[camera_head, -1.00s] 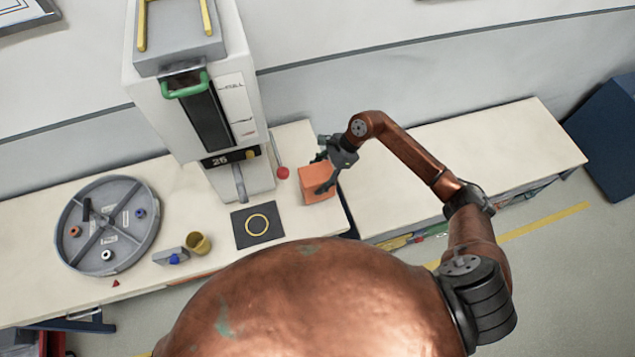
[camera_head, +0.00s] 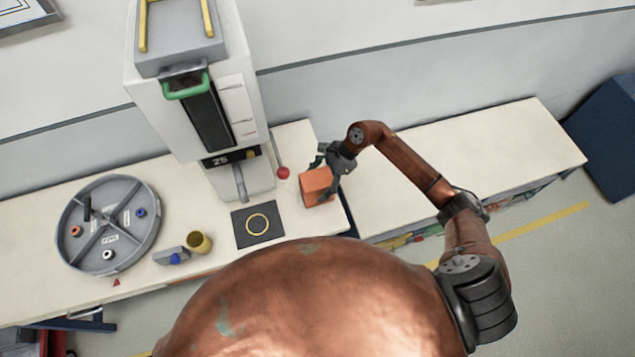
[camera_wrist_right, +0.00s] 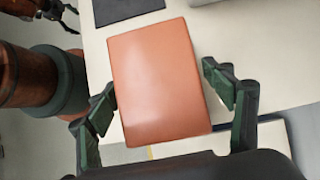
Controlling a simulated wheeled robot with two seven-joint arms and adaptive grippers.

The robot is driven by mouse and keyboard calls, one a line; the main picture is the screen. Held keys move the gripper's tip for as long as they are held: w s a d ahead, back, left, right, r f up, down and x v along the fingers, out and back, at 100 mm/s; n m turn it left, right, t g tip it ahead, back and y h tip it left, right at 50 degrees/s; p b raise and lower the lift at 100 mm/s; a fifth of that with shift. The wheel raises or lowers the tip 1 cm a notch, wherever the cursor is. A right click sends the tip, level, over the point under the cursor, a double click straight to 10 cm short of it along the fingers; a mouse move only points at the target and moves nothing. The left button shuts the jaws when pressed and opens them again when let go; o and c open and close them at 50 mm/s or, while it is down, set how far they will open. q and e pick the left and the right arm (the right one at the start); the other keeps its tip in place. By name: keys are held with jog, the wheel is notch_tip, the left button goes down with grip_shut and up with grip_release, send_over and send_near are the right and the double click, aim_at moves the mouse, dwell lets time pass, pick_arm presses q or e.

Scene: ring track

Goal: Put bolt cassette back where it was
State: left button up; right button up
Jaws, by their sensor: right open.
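An orange box (camera_head: 316,187), which may be the bolt cassette, stands near the right end of the cream bench. It fills the middle of the right wrist view (camera_wrist_right: 158,80). My right gripper (camera_head: 327,171) is open at the box. In the wrist view its two dark green fingers (camera_wrist_right: 164,100) lie on either side of the box's near part, with a visible gap on the right. Contact on the left is unclear. Part of my left gripper (camera_wrist_right: 50,10) shows at the wrist view's top left; its opening is unclear. It is out of the head view.
A white press-like machine (camera_head: 190,110) with a green handle stands left of the box. A red knob (camera_head: 283,173) is close to the box. A dark mat (camera_head: 243,237) with a yellow ring, a yellow cup (camera_head: 199,243) and a round grey tray (camera_head: 127,262) lie further left.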

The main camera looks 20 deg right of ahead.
jog(key=shift+r, duration=0.1)
jog(key=shift+w+d+r, duration=0.1)
jog(key=shift+d+r, duration=0.15)
jog(key=b+v, duration=0.2)
jog(key=v, duration=0.9)
jog(key=shift+r+b, duration=0.2)
jog(key=shift+b, duration=0.15)
dwell(1.6)
